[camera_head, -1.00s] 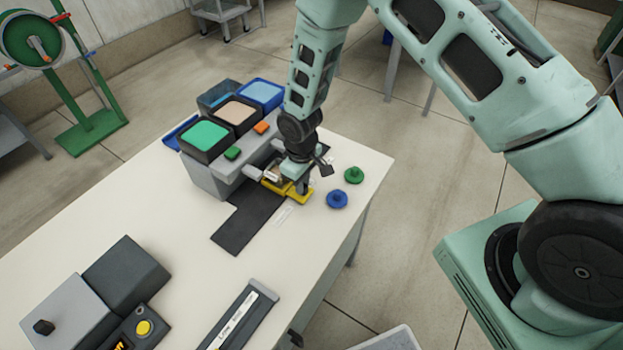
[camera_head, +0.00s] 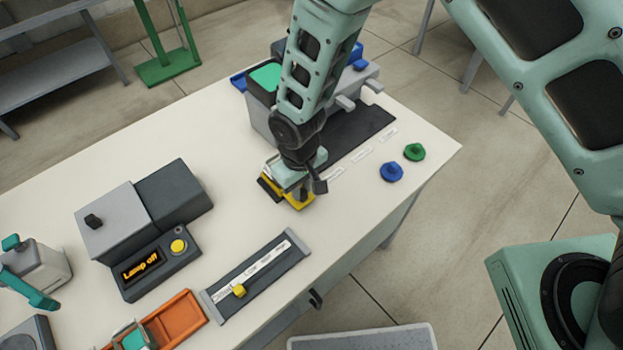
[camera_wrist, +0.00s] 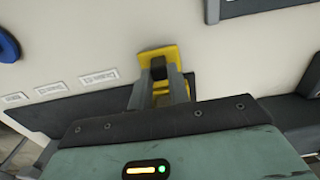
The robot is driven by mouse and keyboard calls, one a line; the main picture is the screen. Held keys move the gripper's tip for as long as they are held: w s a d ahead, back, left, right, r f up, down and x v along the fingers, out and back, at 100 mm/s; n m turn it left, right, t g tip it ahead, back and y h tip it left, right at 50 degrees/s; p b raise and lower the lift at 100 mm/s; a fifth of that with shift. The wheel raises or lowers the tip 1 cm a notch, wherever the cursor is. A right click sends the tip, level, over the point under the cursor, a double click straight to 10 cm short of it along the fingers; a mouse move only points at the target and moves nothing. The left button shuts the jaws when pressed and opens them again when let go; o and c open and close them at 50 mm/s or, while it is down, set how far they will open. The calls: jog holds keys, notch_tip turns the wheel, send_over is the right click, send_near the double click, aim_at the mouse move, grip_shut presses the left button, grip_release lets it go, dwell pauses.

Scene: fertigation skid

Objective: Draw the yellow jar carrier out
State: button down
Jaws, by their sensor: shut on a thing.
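The yellow jar carrier (camera_head: 299,202) is on or just above the pale table, near the left end of the dark strip, in front of and apart from the grey housing (camera_head: 262,122). My gripper (camera_head: 297,190) points down and is shut on the carrier. In the wrist view, the yellow carrier (camera_wrist: 158,52) shows beyond and between my gripper's fingers (camera_wrist: 161,90). My wrist and fingers hide much of the carrier, and I cannot tell whether a jar is in it.
The dark strip (camera_head: 350,137) and several white labels lie right of the carrier. A blue knob (camera_head: 391,172) and a green knob (camera_head: 414,152) sit near the right edge. The "Lamp off" box (camera_head: 150,265) and a slider panel (camera_head: 258,275) stand left and nearer, with bare tabletop between.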

jog(key=shift+s+a, duration=0.2)
jog(key=shift+a, duration=0.05)
jog(key=c, duration=1.3)
grip_release()
jog(key=shift+r, duration=0.1)
jog(key=shift+w+r, duration=0.1)
jog(key=shift+r, duration=0.15)
notch_tip(320, 180, up, 17)
jog(key=b, duration=0.2)
jog(key=shift+f+b, duration=0.1)
jog(key=shift+b, duration=0.2)
